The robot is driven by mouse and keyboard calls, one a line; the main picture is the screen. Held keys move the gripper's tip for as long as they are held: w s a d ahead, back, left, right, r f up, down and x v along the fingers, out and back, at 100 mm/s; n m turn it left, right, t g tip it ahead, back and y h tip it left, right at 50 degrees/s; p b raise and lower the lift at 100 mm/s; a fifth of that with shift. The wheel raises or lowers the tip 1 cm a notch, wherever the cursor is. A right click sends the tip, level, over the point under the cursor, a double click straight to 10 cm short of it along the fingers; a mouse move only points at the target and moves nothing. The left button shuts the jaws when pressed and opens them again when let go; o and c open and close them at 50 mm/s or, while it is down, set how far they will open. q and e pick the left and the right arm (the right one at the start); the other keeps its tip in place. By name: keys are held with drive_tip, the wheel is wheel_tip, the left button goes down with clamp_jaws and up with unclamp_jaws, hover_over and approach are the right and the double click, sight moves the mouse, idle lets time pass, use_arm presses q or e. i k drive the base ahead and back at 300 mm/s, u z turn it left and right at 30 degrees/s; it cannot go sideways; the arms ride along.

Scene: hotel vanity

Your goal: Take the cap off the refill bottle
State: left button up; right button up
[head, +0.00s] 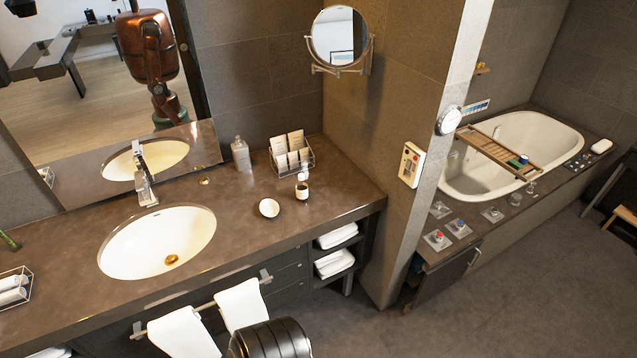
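A clear greyish bottle (240,154) stands upright on the vanity counter against the back wall, right of the mirror. Its narrower top looks closed, but it is too small to tell the cap clearly. A small dark bottle or jar with a pale label (302,191) stands nearer the counter's right end, with a small white item (303,175) just behind it. I cannot tell for certain which is the refill bottle. Neither of my grippers is in view, and nothing touches these items.
A wire rack of cards (291,154) stands close to the bottles, and a small white round dish (269,208) lies in front. The sink (157,243) and faucet (144,184) are left. Towels (240,304) hang on the front rail. The counter (340,198) is clear at right.

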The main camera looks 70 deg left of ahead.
sight(301, 187)
drive_tip(key=u, duration=0.5)
drive_tip(key=i, duration=1)
drive_tip(key=u, duration=1.55)
drive_tip(key=i, duration=0.6)
drive_tip(key=u, duration=0.6)
